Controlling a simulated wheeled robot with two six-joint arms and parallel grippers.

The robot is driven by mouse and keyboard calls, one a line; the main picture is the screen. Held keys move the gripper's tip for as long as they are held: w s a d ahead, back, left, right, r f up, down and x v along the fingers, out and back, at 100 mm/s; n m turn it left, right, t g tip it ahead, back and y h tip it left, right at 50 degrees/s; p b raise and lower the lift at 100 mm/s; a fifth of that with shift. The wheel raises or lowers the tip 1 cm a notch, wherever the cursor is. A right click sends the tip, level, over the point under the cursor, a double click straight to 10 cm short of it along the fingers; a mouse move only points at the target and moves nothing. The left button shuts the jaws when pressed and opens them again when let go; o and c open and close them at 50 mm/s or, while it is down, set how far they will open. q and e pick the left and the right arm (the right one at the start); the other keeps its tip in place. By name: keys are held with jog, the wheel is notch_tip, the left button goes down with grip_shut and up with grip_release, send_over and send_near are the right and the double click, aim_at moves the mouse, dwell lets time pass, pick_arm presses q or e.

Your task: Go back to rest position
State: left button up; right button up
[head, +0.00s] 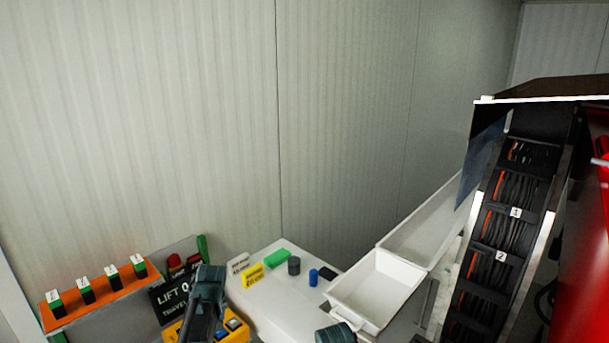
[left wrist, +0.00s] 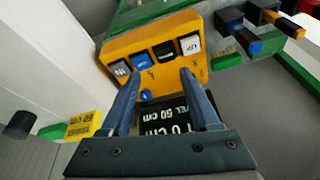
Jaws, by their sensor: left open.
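In the left wrist view my left gripper (left wrist: 162,74) is open, its two blue-grey fingers apart with nothing between them. Beyond the fingertips is a yellow control box (left wrist: 220,62) with several black, white and blue buttons; I cannot tell whether the fingers touch it. In the head view my left arm (head: 205,300) comes up at the lower middle and partly covers the yellow box (head: 236,330). Its fingers cannot be made out there. A part of my right arm (head: 336,334) shows at the bottom edge; its gripper is not visible.
An orange rack (head: 100,297) with several green-and-black pieces stands at left. A black lift sign (head: 172,303) is beside my arm. A white table (head: 268,308) holds small blocks and cylinders. White trays (head: 378,286) and a black cable channel (head: 500,235) are at right.

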pick_arm(q)
jog(key=s+d+f+m+g+b, duration=0.1)
jog(key=s+d+f+m+b, duration=0.1)
jog(key=s+d, duration=0.5)
jog(key=s+d+f+m+g+h+b, duration=0.1)
jog(key=s+d+f+m+b, duration=0.1)
jog(key=s+d+f+m, duration=0.2)
jog(key=s+d+f+m+b, duration=0.2)
jog(key=s+d+f+m, duration=0.1)
jog(key=s+d, duration=0.7)
jog(key=d+m, duration=0.1)
jog(key=d, duration=0.2)
jog(key=shift+s+m+g+b, duration=0.25)
jog(key=shift+m+g+b, duration=0.15)
jog(key=shift+d, duration=0.1)
